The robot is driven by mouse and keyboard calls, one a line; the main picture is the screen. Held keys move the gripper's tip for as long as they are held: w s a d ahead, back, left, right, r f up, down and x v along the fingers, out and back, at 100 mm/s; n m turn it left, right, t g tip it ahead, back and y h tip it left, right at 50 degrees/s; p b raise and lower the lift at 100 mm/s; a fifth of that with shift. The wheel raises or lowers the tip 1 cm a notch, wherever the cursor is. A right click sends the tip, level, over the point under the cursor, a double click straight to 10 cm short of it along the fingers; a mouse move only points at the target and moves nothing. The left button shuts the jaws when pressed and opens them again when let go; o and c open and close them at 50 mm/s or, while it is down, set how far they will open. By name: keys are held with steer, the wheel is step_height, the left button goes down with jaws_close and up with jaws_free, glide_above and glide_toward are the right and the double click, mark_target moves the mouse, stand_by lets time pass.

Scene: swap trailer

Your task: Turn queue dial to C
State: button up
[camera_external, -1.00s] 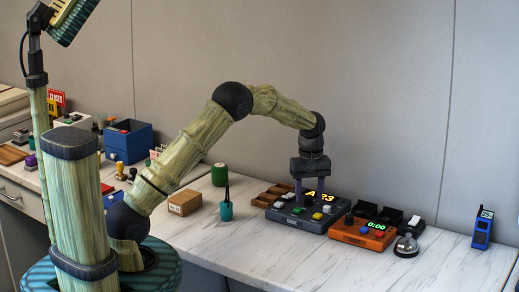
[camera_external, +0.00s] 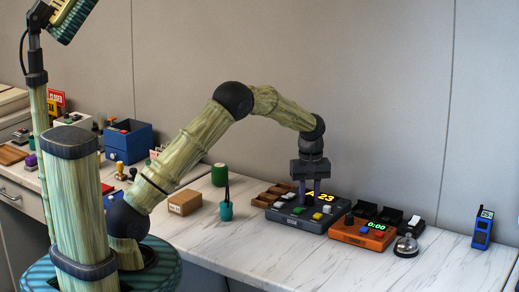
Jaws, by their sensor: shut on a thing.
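The queue console (camera_external: 291,225) is a dark box on the white marble counter, with a lit yellow display (camera_external: 321,196) and several coloured buttons on top. My gripper (camera_external: 309,199) points straight down over the back of the console, in front of part of the display. Its two fingers straddle a spot on the console top and are shut on what seems to be the queue dial. The dial itself is hidden or too small to make out, and I cannot read its letter setting.
An orange timer box (camera_external: 362,236) with a green display stands right beside the console. A silver bell (camera_external: 406,245) and a blue radio (camera_external: 483,229) are farther right. The front counter is clear.

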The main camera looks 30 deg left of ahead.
steer(key=shift+r, duration=0.15)
steer(key=m+p, duration=0.3)
steer(key=shift+r+m+p, duration=0.1)
steer(key=shift+m+p, duration=0.3)
steer(key=m+p, duration=0.3)
steer(key=m, duration=0.1)
steer(key=shift+m, duration=0.3)
steer(key=m+p, duration=0.2)
steer(key=m, duration=0.2)
steer(key=shift+m, duration=0.3)
steer(key=shift+m+p, duration=0.9)
steer(key=shift+m, duration=1)
steer(key=o, duration=1)
steer(key=shift+f, duration=0.2)
